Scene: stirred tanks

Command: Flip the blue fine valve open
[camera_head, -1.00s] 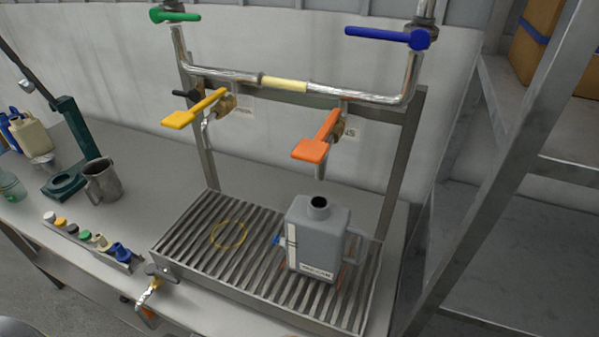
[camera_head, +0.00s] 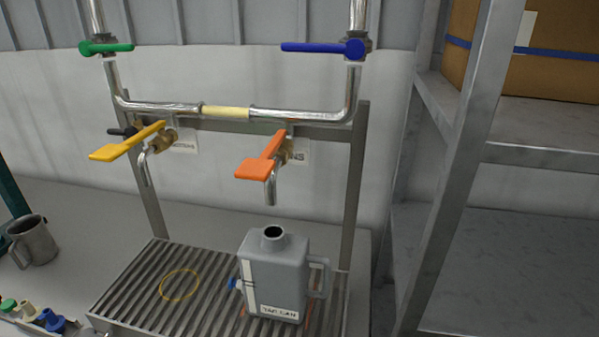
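The blue valve handle (camera_head: 323,47) is at the top right of the pipe frame in the head view. Its lever lies level across the upright pipe and points left from its hub. A green valve handle (camera_head: 106,48) lies level on the left upright pipe. A yellow lever (camera_head: 127,142) and an orange lever (camera_head: 262,158) sit on the taps below. Neither of my grippers shows in the view.
A grey can (camera_head: 273,275) stands on the slatted drip tray (camera_head: 140,290) under the orange tap. A metal jug (camera_head: 35,243) is at the left. A metal shelf rack (camera_head: 452,150) with a cardboard box (camera_head: 520,50) stands at the right. The space before the blue handle looks clear.

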